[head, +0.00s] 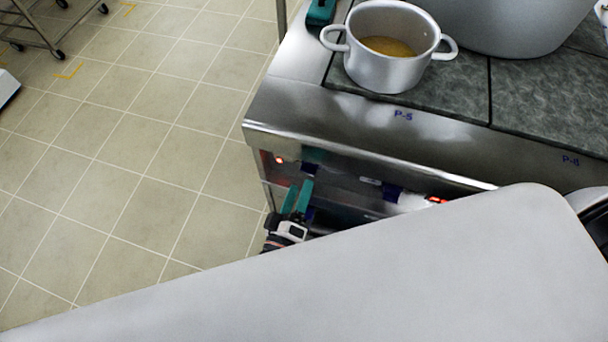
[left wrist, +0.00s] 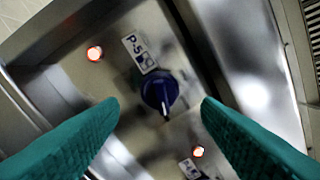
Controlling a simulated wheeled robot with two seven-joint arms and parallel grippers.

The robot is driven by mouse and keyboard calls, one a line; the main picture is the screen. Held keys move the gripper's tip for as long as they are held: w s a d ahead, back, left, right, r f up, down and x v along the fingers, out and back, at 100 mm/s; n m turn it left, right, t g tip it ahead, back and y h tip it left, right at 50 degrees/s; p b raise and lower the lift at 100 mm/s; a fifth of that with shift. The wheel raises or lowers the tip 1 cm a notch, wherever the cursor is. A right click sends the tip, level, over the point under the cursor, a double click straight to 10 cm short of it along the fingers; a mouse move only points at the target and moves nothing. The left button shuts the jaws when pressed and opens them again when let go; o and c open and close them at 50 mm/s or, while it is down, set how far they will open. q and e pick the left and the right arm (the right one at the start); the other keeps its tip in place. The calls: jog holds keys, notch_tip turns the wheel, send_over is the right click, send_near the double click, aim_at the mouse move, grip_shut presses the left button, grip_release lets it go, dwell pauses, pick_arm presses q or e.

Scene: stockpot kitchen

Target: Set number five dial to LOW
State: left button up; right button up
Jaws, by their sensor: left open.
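The number five dial (left wrist: 160,91) is a round dark blue knob with a pointer, on the metal front panel beside a label reading P-5. In the left wrist view it sits between and beyond the two teal fingers of my left gripper (left wrist: 160,112). The fingers are open and apart from the knob as far as I can tell. In the head view my left gripper (head: 298,197) is in front of the stove's front panel near its left end. The dial's set position cannot be read. My right gripper is not in view.
A red lamp (left wrist: 95,54) glows by the P-5 label, and another lamp (left wrist: 198,151) glows lower right. A white pot (head: 391,75) of yellowish liquid stands on the hob above. Tiled floor (head: 120,150) is open at left. A large pale surface covers the bottom of the head view.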

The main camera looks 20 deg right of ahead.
pick_arm(q)
jog(key=v, duration=0.6)
jog(key=shift+s+a, duration=0.2)
jog(key=shift+s, duration=0.05)
jog(key=s+a+f+m+g+y+p, duration=0.1)
jog(key=a+f+m+g+y, duration=0.1)
jog(key=a+f, duration=0.35)
jog(key=a+f+m+g+y+p, duration=0.1)
jog(key=a+f+g+y, duration=0.1)
jog(key=f, duration=0.6)
jog(key=s+a+f+m+g+y, duration=0.1)
jog(key=a+f+m+g, duration=0.1)
jog(key=a+f, duration=0.35)
jog(key=s+a+f+m+g+y+p, duration=0.1)
jog(key=s+a+f+g+y, duration=0.2)
jog(key=s+a+f, duration=0.4)
jog(key=s+a+f+m+g+y+p, duration=0.1)
jog(key=s+a+f+g, duration=0.4)
jog(key=s, duration=0.8)
notch_tip(320, 180, down, 3)
jog(key=a+y, duration=0.1)
jog(key=a, duration=0.2)
jog(key=shift+y, duration=0.4)
jog(key=shift+s+r, duration=0.1)
jog(key=shift+s, duration=0.05)
